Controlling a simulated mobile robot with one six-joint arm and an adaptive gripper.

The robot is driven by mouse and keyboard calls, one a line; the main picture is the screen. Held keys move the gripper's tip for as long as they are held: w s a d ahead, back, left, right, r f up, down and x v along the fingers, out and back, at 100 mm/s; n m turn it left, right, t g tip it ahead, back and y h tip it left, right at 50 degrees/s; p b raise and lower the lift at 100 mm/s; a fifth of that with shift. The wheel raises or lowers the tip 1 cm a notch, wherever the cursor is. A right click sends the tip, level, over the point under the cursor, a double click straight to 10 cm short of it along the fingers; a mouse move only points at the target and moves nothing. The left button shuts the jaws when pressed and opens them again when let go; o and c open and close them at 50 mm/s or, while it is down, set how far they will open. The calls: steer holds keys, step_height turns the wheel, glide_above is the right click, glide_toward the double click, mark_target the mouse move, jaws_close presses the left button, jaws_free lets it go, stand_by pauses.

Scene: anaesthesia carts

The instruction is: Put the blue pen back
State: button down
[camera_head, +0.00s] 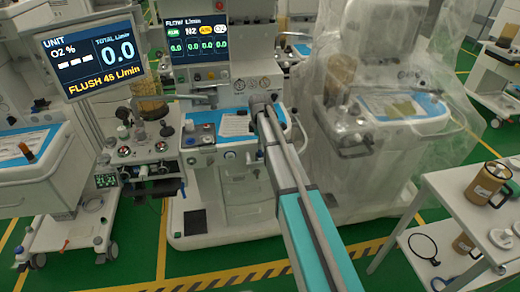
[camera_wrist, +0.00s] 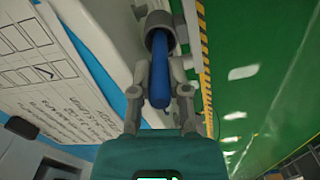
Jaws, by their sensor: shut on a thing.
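The blue pen (camera_wrist: 160,85) is between the fingers of my gripper (camera_wrist: 163,90) in the wrist view, and the gripper is shut on it. The far end of the pen meets the open mouth of a round dark grey holder (camera_wrist: 157,20). It appears to enter the holder, but I cannot tell how deep. In the head view my gripper (camera_head: 262,101) is at the right end of the blue-topped shelf of the middle cart (camera_head: 204,150). The pen cannot be made out there.
A printed checklist (camera_wrist: 45,75) lies beside the gripper on the blue-topped surface. A cart under clear plastic (camera_head: 375,125) stands close on the right. A white trolley (camera_head: 450,190) with brown mugs is at the lower right. Green floor lies below.

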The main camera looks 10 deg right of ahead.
steer(key=shift+f+b, duration=0.3)
steer(key=shift+f, duration=0.25)
steer(key=shift+f, duration=0.15)
steer(key=c, duration=0.9)
jaws_free()
steer(key=shift+r, duration=0.25)
step_height(320, 180, up, 12)
steer(key=p, duration=1.2)
steer(key=shift+f, duration=0.1)
